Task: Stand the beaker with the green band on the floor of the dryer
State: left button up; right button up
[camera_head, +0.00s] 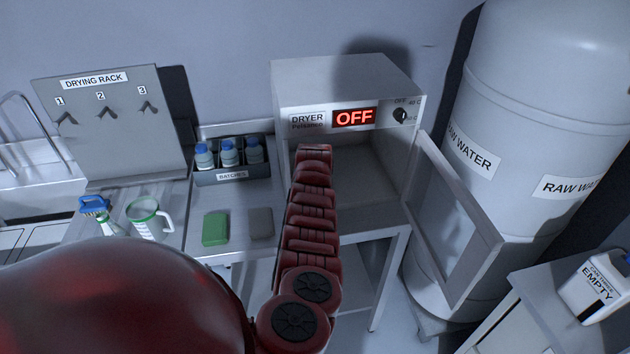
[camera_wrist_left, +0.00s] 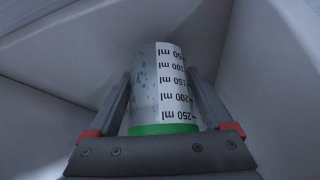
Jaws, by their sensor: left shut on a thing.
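In the left wrist view my left gripper (camera_wrist_left: 161,88) is shut on a clear beaker (camera_wrist_left: 147,85) with a white millilitre scale. Its green band (camera_wrist_left: 163,129) is at the end near my gripper, and the scale reads upside down. Droplets show on its wall. Pale grey walls surround it; I cannot tell whether its far end touches a surface. In the head view the dryer (camera_head: 345,85) has its door (camera_head: 458,225) open and its display reads OFF. My red arm reaches to its opening and hides the gripper and beaker. My right gripper is not in view.
Left of the dryer stand a batch rack (camera_head: 233,174) with blue-capped bottles, a green-rimmed jug (camera_head: 148,220), a brush (camera_head: 95,208), a green block (camera_head: 215,229) and a grey block (camera_head: 261,223). The open door sits close to the large water tank (camera_head: 545,110).

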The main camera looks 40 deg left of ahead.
pick_arm(q)
jog(key=shift+w+a+f+p, duration=0.15)
jog(key=shift+w+a+p, duration=0.15)
jog(key=shift+w+p, duration=0.1)
jog(key=shift+f, duration=0.25)
jog(key=shift+f, duration=0.1)
jog(key=shift+f, duration=0.15)
jog(key=o, duration=1.2)
